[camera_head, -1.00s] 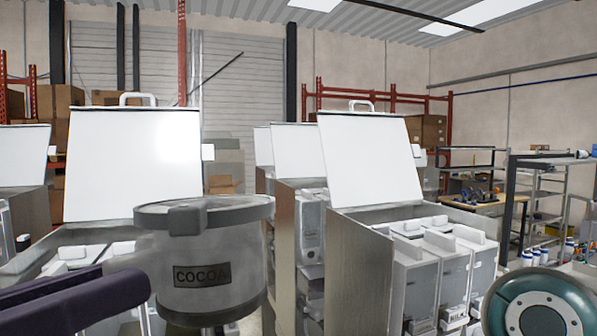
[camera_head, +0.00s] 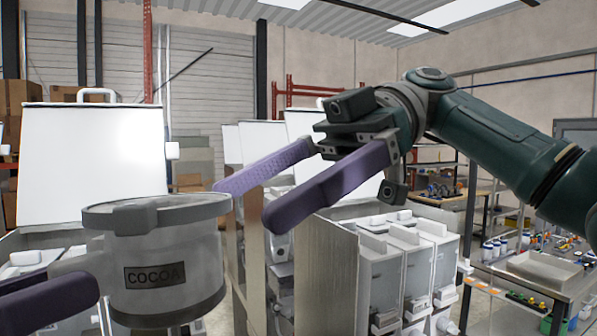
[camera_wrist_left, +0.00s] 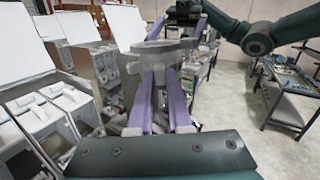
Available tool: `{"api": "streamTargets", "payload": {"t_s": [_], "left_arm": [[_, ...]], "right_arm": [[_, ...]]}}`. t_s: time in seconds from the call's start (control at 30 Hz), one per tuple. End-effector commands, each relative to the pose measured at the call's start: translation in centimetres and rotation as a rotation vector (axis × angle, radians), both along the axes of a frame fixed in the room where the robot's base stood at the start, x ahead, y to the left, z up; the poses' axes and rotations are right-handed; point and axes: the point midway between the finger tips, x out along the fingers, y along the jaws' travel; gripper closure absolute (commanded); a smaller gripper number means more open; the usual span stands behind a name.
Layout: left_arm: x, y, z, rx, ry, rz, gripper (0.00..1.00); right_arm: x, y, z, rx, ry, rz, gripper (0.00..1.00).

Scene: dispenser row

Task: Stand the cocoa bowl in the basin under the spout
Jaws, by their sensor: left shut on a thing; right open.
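The cocoa bowl (camera_head: 190,262) is a grey, see-through round vessel with a dark rim and a COCOA label, upright in the head view. My left gripper (camera_head: 88,285) is shut on it from the left; in the left wrist view, its purple fingers reach the bowl (camera_wrist_left: 160,46). My right gripper (camera_head: 247,205) is open and empty, its fingers pointing left, just right of the bowl's rim in the head view. I cannot make out the basin or the spout.
A dispenser with a raised white lid (camera_head: 95,155) stands behind the bowl. Another dispenser (camera_head: 395,265) with several white bins stands to the right. A cluttered table (camera_head: 540,275) is at far right, with open floor beside it in the left wrist view.

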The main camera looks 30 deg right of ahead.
Motion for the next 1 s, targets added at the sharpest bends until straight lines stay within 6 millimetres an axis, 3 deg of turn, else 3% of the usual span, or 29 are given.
{"api": "streamTargets", "payload": {"t_s": [0.2, 0.43, 0.87, 1.0], "left_arm": [[0.0, 0.0, 0.0, -0.001, 0.0, 0.0, 1.0], [0.0, 0.0, 0.0, -0.001, 0.0, 0.0, 1.0], [0.0, 0.0, 0.0, -0.001, 0.0, 0.0, 1.0], [0.0, 0.0, 0.0, -0.001, 0.0, 0.0, 1.0]], "right_arm": [[-0.5, 4.3, -1.8, 0.001, 0.002, 0.005, 0.0], [-0.8, 7.2, -3.0, 0.0, 0.002, 0.0, 0.0], [-0.8, 8.2, -3.4, -0.001, 0.001, -0.002, 0.0], [-0.8, 8.1, -3.4, -0.001, 0.001, -0.002, 0.16]]}}
